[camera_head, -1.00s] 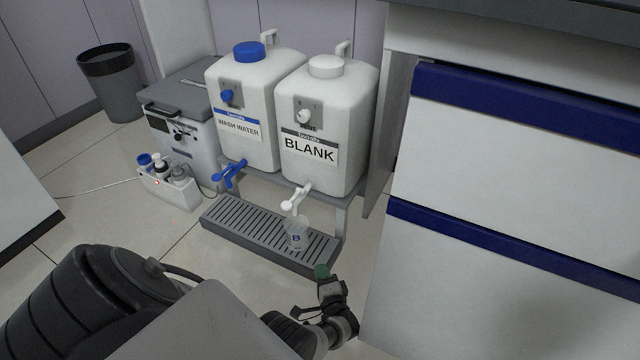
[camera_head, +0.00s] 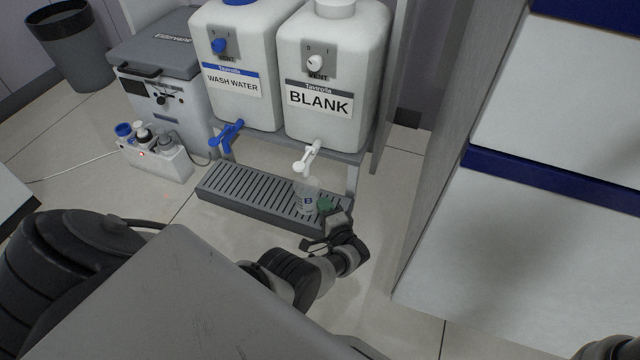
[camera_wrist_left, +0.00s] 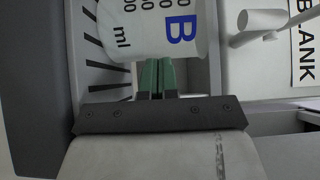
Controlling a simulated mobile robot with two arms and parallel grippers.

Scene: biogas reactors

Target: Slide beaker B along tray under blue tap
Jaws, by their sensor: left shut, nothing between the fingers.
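Beaker B (camera_head: 307,198), clear with a blue letter, stands on the right part of the slotted drip tray (camera_head: 245,207), below the white tap (camera_head: 307,156). The blue tap (camera_head: 227,136) hangs over the tray's left part. My left gripper (camera_head: 325,204) is shut with its green fingertips at the beaker's right side. In the left wrist view the beaker (camera_wrist_left: 150,28) fills the top and the closed green fingers (camera_wrist_left: 157,76) reach to its wall, touching or nearly so. My right gripper is not seen.
The wash water container (camera_head: 236,100) and the blank container (camera_head: 330,110) stand on a stand behind the tray. A grey cooler box (camera_head: 160,90) and a small bottle rack (camera_head: 155,160) are at left. A cabinet (camera_head: 540,210) bounds the right.

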